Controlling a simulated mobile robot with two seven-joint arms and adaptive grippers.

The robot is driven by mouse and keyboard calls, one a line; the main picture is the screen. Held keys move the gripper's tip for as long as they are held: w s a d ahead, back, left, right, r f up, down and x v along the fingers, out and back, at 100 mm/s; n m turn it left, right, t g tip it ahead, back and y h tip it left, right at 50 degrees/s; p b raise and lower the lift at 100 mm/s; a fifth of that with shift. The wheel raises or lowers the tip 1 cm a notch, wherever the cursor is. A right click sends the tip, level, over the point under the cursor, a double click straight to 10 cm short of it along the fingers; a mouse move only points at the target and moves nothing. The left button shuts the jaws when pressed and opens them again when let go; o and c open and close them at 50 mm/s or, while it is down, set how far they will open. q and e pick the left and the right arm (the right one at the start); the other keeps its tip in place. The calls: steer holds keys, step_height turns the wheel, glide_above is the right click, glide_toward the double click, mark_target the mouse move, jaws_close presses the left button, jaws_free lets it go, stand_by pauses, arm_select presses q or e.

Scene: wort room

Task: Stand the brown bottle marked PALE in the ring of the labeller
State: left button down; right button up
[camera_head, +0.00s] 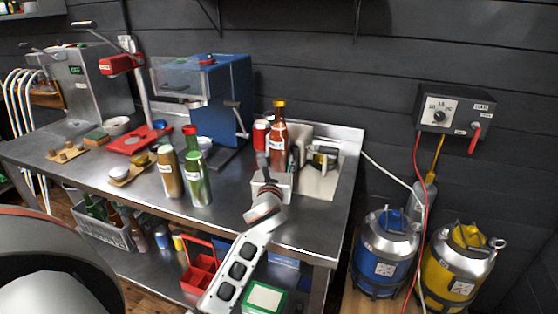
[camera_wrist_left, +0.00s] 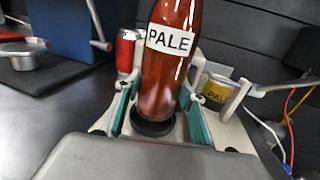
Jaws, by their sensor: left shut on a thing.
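The brown bottle marked PALE (camera_head: 279,138) has a yellow cap and stands upright at the labeller in the head view. Its white label is clear in the left wrist view (camera_wrist_left: 168,55). My left gripper (camera_head: 270,183) is shut on the bottle, with its teal finger pads (camera_wrist_left: 158,112) on either side low down. The bottle's foot is at a dark round ring (camera_wrist_left: 153,126); I cannot tell whether it is fully seated. The pale labeller (camera_head: 321,183) carries a roll marked PALE (camera_wrist_left: 217,92). My right gripper is not in view.
A red can (camera_head: 261,134) stands close left of the bottle. A tan bottle (camera_head: 169,172) and a green bottle (camera_head: 196,179) stand further left on the steel table (camera_head: 228,213). A blue machine (camera_head: 218,98) and red press (camera_head: 138,138) are behind. Kegs stand right.

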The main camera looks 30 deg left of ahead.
arm_select(q)
steer(key=shift+f, duration=0.75)
stand_by(0.8)
